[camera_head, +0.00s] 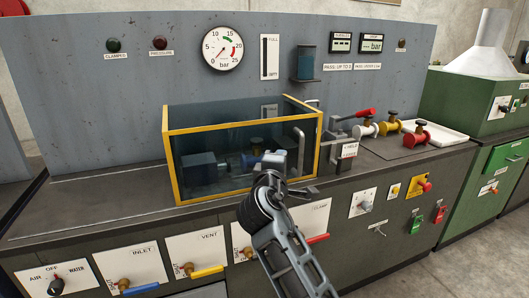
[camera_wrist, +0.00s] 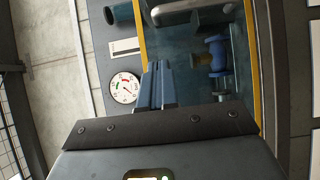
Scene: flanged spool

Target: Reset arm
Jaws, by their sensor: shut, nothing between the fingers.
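My gripper (camera_head: 268,160) is in front of the yellow-framed clear enclosure (camera_head: 167,160), over the bench's front edge. In the wrist view my gripper's fingers (camera_wrist: 159,68) are together, with nothing between them. A blue flanged spool (camera_wrist: 217,54) shows through the clear panel in the wrist view. In the head view, blue parts (camera_head: 200,166) stand inside the enclosure, and my gripper partly hides what is behind it. I cannot tell whether my gripper touches the panel.
A red-handled lever (camera_head: 364,113) and several coloured valves stand right of the enclosure, near a white tray (camera_head: 437,132). Valve panels (camera_head: 130,265) line the bench front. A round gauge (camera_head: 222,49) is on the back wall. The bench top left of the enclosure is clear.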

